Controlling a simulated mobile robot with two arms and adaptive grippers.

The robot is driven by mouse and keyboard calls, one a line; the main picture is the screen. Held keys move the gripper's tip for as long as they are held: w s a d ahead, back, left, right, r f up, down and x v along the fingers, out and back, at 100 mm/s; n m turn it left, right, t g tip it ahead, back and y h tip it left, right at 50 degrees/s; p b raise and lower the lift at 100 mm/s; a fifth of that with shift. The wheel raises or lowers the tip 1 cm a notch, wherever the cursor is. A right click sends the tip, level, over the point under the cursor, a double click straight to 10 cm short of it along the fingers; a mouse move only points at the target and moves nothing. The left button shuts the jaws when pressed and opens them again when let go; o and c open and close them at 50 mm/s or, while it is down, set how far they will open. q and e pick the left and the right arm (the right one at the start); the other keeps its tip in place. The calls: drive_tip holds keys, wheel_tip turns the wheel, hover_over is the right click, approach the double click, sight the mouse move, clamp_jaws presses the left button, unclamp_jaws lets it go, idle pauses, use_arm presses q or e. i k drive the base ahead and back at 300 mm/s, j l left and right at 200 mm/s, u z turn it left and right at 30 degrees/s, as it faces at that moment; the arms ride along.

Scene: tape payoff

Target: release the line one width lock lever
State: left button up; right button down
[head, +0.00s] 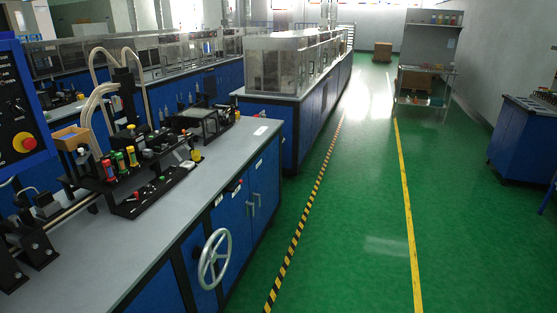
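The tape machine stands on a grey-topped bench (150,235) at the left. A black rack (118,184) on it holds small upright red, green and yellow-red cylinders. In front of the rack lies a black plate (150,196) with small red and white parts. I cannot tell which part, if any, is the line one width lock lever; the parts are too small. Neither of my grippers shows in the head view.
A blue panel with a red button (25,143) stands at the left edge. A handwheel (214,258) sticks out from the bench front. Green floor (360,240) with a striped line is clear to the right. A wire cart (424,85) stands farther back.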

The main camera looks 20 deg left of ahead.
sight(237, 186)
drive_tip(key=i+l+u, duration=0.15)
drive_tip(key=i+u, duration=0.3)
drive_tip(key=i, duration=0.15)
drive_tip(key=i+l+u, duration=0.9)
drive_tip(key=i+l, duration=0.1)
drive_tip(key=i, duration=0.1)
